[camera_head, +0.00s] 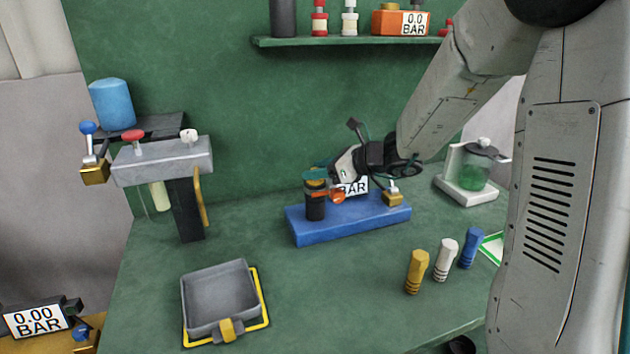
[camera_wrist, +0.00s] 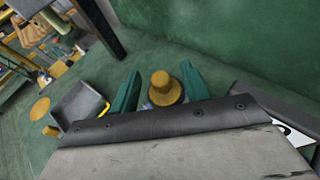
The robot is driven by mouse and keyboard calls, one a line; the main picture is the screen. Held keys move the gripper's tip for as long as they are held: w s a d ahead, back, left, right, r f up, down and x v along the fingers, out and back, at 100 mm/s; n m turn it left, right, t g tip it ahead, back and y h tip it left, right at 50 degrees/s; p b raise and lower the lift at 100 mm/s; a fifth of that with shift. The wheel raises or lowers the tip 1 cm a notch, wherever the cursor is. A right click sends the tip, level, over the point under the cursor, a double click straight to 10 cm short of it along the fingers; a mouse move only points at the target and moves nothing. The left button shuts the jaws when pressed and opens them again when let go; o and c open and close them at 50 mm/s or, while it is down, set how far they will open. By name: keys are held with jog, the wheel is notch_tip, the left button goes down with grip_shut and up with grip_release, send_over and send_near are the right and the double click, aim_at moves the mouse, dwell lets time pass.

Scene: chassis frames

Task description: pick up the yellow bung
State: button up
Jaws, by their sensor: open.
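A yellow stepped plug (camera_wrist: 162,88), which looks like the yellow bung, stands between my open fingers in the wrist view. In the head view my gripper (camera_head: 316,174) is at the top of a dark upright cylinder (camera_head: 316,208) on the left part of a blue base (camera_head: 350,222). The teal fingers also show in the wrist view (camera_wrist: 160,85), one on each side of the plug. I cannot tell whether they touch it. A separate yellow ribbed piece (camera_head: 417,271) stands on the bench at the front right, apart from my gripper.
White (camera_head: 445,260) and blue (camera_head: 470,248) ribbed pieces stand beside the yellow one. A grey tray (camera_head: 220,300) lies at the front left. A grey valve stand (camera_head: 165,165) rises at the left. A jar (camera_head: 477,168) with green contents stands at the back right. The bench middle is clear.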

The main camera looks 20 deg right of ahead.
jog(key=shift+w+a+f, duration=0.25)
jog(key=shift+w+a, duration=0.15)
grip_shut()
jog(key=shift+r, duration=0.2)
